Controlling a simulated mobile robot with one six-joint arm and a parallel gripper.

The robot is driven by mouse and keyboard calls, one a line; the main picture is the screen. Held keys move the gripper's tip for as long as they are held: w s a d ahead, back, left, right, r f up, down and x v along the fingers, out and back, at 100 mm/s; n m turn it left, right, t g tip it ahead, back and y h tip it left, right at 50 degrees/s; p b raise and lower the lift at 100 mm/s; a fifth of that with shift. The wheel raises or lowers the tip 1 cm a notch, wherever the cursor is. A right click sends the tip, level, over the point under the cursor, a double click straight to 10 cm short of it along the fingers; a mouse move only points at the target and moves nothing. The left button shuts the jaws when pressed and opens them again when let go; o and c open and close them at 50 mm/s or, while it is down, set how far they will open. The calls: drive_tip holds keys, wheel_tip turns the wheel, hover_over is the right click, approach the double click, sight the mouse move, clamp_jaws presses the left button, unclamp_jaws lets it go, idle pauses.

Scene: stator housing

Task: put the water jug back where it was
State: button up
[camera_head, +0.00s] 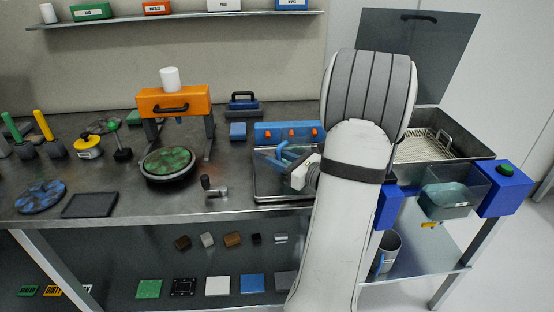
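My arm rises in front of the bench and bends over near the middle right. A grey end part of my gripper (303,171) shows left of the arm, over a metal tray. Curved blue pieces and a clear, bluish shape lie at its tip. I cannot tell whether these are fingers, a held thing or things in the tray. No water jug can be named for certain. A grey cylindrical vessel (390,248) with a blue mark stands upright on the lower shelf at right, partly behind my arm. A clear tank (449,197) with teal liquid sits between blue blocks at the right end.
The metal tray (262,187) lies before a blue block with orange knobs (290,127). An orange stand (174,98) bears a white cylinder (170,79). A metal basin (474,148) with a raised lid (430,45) is at right. Bare bench shows around the small crank (213,190).

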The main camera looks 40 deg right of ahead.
drive_tip(key=shift+r, duration=0.1)
drive_tip(key=shift+s, duration=0.15)
drive_tip(key=v, duration=1.1)
drive_tip(key=shift+s+d+r, duration=0.15)
drive_tip(key=shift+s+d, duration=0.05)
drive_tip(key=shift+s, duration=0.1)
drive_tip(key=w+a+f+n+g+y, duration=0.1)
drive_tip(key=a+n+g+y, duration=0.3)
drive_tip(key=a, duration=0.4)
drive_tip(key=w+a+n+g+y, duration=0.1)
drive_tip(key=w+a+n+g, duration=0.1)
drive_tip(key=a+n+g, duration=0.55)
drive_tip(key=s+a+n+g+h, duration=0.2)
drive_tip(key=s+a+n+h, duration=0.2)
drive_tip(key=a+n, duration=0.3)
drive_tip(key=s+a+n+g+h, duration=0.1)
drive_tip(key=s+a+n+h, duration=0.2)
drive_tip(key=n, duration=1.1)
drive_tip(key=a+h, duration=0.3)
drive_tip(key=a, duration=0.1)
drive_tip(key=shift+s+a+g, duration=0.15)
drive_tip(key=shift+s+g, duration=0.2)
